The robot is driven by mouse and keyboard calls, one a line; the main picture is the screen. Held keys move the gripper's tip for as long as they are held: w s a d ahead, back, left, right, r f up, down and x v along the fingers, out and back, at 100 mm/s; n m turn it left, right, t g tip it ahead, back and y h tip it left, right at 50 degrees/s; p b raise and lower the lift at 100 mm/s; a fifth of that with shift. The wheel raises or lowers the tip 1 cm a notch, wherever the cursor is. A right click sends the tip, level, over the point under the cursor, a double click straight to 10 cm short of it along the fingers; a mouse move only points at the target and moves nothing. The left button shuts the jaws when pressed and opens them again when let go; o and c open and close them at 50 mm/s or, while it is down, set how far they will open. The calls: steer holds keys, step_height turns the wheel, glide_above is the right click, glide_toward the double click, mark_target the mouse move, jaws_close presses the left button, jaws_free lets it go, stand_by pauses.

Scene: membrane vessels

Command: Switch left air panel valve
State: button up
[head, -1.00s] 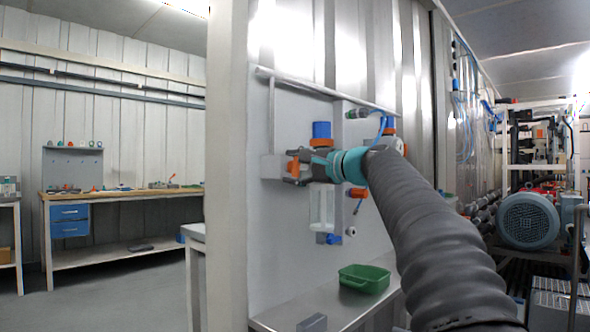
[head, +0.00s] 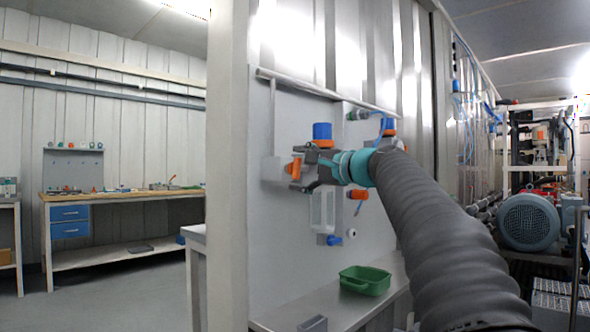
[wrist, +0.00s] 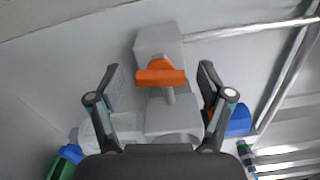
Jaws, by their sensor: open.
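The left air panel valve has an orange handle (head: 294,168) on a grey block (head: 270,168) fixed to the panel. In the wrist view the orange handle (wrist: 162,78) lies crosswise between my fingers, with the grey block (wrist: 158,42) behind it. My gripper (wrist: 160,75) is open, one finger on each side of the handle, with a visible gap on both sides. In the head view my gripper (head: 306,170) is just right of the handle and partly covers the valve body. Depth between fingertips and handle is hard to tell.
A blue-topped fitting (head: 322,131) stands just above my gripper. A clear bowl (head: 322,210) hangs below it. Another orange handle (head: 358,193) is to the right. A green tray (head: 365,279) sits on the shelf (head: 345,303) below. A white post (head: 227,180) stands left of the panel.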

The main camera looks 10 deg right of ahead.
steer(key=v, duration=1)
steer(key=shift+s, duration=0.2)
steer(key=shift+d, duration=0.15)
steer(key=w+d+f+g+h, duration=0.2)
steer(key=d+f+h, duration=0.1)
steer(key=f, duration=0.8)
steer(key=s+f+n+g+h, duration=0.2)
steer(key=s+f, duration=0.1)
steer(key=f, duration=0.4)
steer(key=s+f+n+g+h, duration=0.1)
steer(key=s+f+h, duration=0.1)
steer(key=s+f, duration=0.35)
steer(key=s+a+f+n+g+h+p, duration=0.1)
steer(key=s+a+f+n, duration=0.3)
steer(key=s+f, duration=0.5)
steer(key=s+a+f+n+g+h+p, duration=0.2)
steer(key=s+a+f+n, duration=0.3)
steer(key=s+f, duration=0.5)
steer(key=shift+s+a+n+g+h, duration=0.25)
steer(key=shift+s+g, duration=0.25)
steer(key=shift+s, duration=2.15)
steer(key=shift+d+f, duration=0.1)
